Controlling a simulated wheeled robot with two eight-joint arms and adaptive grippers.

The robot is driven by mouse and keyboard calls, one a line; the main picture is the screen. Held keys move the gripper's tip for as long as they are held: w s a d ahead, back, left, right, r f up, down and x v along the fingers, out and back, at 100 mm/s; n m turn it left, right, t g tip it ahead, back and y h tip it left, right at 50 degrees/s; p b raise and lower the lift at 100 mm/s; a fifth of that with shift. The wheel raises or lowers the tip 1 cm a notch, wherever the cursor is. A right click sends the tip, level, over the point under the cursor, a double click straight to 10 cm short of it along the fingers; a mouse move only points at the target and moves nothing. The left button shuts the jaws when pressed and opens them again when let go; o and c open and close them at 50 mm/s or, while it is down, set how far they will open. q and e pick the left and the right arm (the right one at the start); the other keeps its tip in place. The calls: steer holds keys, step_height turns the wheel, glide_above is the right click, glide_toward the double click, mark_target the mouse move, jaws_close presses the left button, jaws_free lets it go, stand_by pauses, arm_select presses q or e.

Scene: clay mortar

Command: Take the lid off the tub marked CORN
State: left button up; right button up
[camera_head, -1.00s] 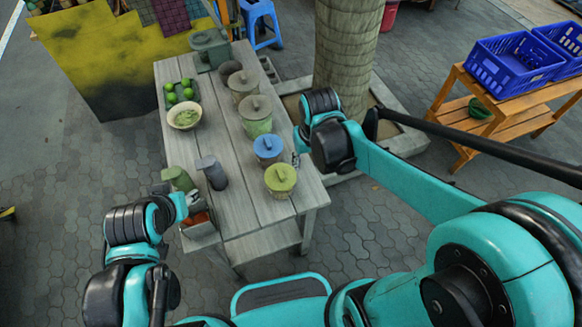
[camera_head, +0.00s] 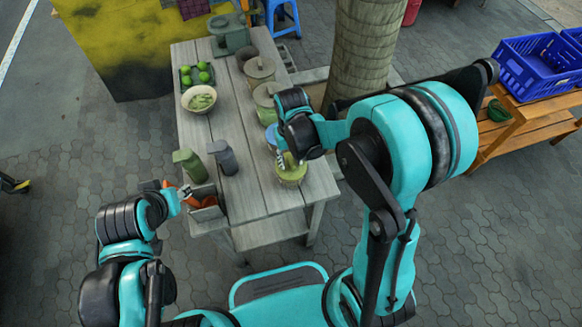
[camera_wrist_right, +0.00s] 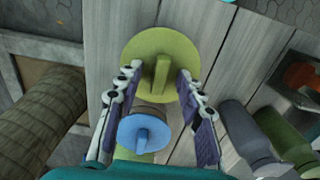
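A tub with a yellow-green lid (camera_head: 291,178) stands at the near right end of the wooden table (camera_head: 270,200). In the right wrist view its round lid (camera_wrist_right: 143,55) has a raised bar handle. My right gripper (camera_head: 288,161) is above this lid. In the wrist view my right gripper (camera_wrist_right: 159,76) is open, one finger on each side of the handle, with a gap showing. A blue-lidded tub (camera_wrist_right: 146,133) is beside it, largely hidden by my arm in the head view. No CORN marking is readable. My left gripper (camera_head: 183,194) is low at the table's near left; its fingers are unclear.
More lidded tubs (camera_head: 259,70) stand farther back along the table. A bowl (camera_head: 199,99), a tray of green fruit (camera_head: 195,76) and two bottles (camera_head: 223,157) are on its left. A tree trunk (camera_head: 362,60) rises close to the right of the table.

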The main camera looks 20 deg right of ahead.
jaws_close()
steer(key=shift+r, duration=0.1)
